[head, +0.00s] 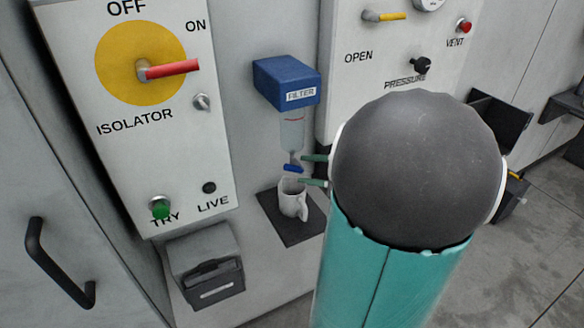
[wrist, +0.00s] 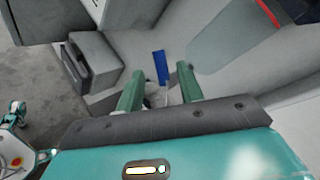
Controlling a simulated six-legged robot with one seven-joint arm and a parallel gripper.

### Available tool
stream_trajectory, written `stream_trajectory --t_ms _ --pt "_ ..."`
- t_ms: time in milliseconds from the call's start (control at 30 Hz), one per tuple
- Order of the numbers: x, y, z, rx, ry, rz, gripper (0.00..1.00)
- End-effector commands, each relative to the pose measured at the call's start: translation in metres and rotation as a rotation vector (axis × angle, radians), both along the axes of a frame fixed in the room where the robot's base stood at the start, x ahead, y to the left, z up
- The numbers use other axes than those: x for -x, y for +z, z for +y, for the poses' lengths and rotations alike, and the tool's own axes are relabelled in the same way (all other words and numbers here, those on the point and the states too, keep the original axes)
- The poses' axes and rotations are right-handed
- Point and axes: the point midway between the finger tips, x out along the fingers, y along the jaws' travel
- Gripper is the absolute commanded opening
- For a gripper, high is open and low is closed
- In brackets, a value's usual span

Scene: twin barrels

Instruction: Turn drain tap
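The blue drain tap (head: 293,168) is a small lever under the clear bowl (head: 292,130) of the blue filter (head: 286,82). My gripper (head: 308,170) comes from the right, with its two green fingers apart and their tips close to the tap's right side. In the wrist view, a narrow blue piece (wrist: 161,66), which looks like the tap lever, shows in line with the gap between the fingers of my gripper (wrist: 159,84). It appears just beyond the fingertips, with nothing gripped. Whether a finger touches the tap is unclear.
A white mug (head: 293,202) stands on a dark mat (head: 303,226) below the tap, close under the lower finger. The isolator panel (head: 165,180) is at the left and the pressure panel (head: 350,85) at the right. A grey box (head: 205,265) sits low on the left.

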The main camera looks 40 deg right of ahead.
Motion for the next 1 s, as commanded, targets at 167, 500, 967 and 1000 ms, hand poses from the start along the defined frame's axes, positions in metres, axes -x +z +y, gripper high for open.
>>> stream_trajectory --t_ms 167,500,967,1000 --pt "-0.030 -0.009 0.010 -0.001 0.005 0.001 0.37" --pt "-0.048 -0.014 0.014 0.001 0.003 0.000 0.37" --pt "-0.047 -0.014 0.014 -0.001 0.003 0.000 0.00" --pt "-0.047 -0.014 0.014 -0.008 0.003 -0.001 0.00"
